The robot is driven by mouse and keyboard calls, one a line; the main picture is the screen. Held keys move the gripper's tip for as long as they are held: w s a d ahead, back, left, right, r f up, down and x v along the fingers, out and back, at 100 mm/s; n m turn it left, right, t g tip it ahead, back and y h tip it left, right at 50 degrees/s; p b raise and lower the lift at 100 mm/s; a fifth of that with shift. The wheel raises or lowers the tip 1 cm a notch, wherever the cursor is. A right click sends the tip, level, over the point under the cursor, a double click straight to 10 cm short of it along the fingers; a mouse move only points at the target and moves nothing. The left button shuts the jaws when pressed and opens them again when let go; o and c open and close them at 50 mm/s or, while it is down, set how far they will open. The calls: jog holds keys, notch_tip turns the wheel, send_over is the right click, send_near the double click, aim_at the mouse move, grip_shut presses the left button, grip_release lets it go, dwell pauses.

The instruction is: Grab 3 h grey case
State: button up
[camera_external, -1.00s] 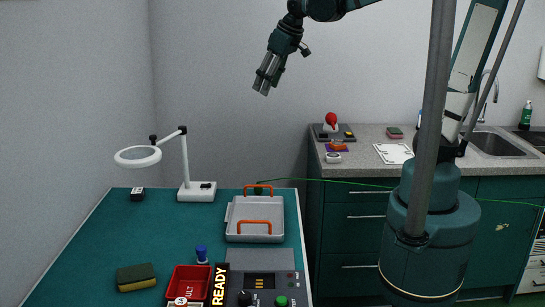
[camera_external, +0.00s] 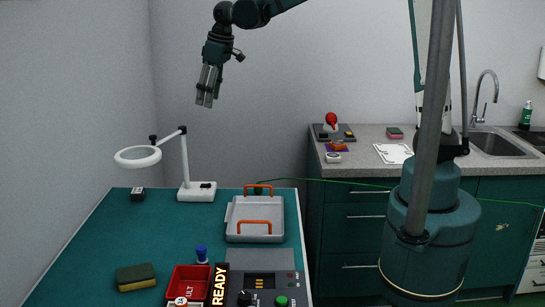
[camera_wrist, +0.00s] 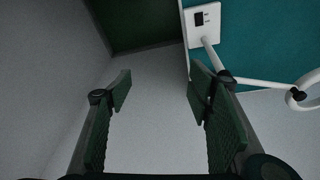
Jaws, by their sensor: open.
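In the external view a grey tray-like case (camera_external: 256,211) with orange handles lies on the green bench; I cannot tell whether it is the 3 h case. My gripper (camera_external: 204,103) hangs high in the air above the back of the bench, left of the case and well above it, fingers pointing down. In the wrist view my gripper (camera_wrist: 158,95) has its two fingers wide apart with nothing between them. The grey case does not show in the wrist view.
A white magnifier lamp (camera_external: 186,165) stands at the back of the bench (camera_external: 120,235). A red bin (camera_external: 187,284), a sponge (camera_external: 136,277), a blue-capped bottle (camera_external: 201,254) and a control box (camera_external: 262,285) sit in front. A counter (camera_external: 365,160) stands at right.

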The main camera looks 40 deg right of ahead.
jog(key=w+a+f+n+g, duration=0.1)
jog(key=w+a+f, duration=0.3)
jog(key=a, duration=0.3)
jog(key=w+a+f+n, duration=0.1)
jog(key=w+a+f, duration=0.2)
jog(key=a+f, duration=0.3)
jog(key=n+g+h, duration=0.1)
jog(key=n+g, duration=0.1)
send_near(135, 190)
jog(key=shift+s+d+f+p, duration=0.1)
jog(key=shift+d+f+p, duration=0.2)
jog(key=shift+d+f, duration=0.2)
jog(key=shift+a+f, duration=0.4)
jog(key=shift+f, duration=0.05)
jog(key=shift+f, duration=0.1)
jog(key=shift+f, duration=1.2)
jog(key=shift+f, duration=0.1)
jog(key=shift+a+f, duration=0.1)
jog(key=shift+f, duration=2.4)
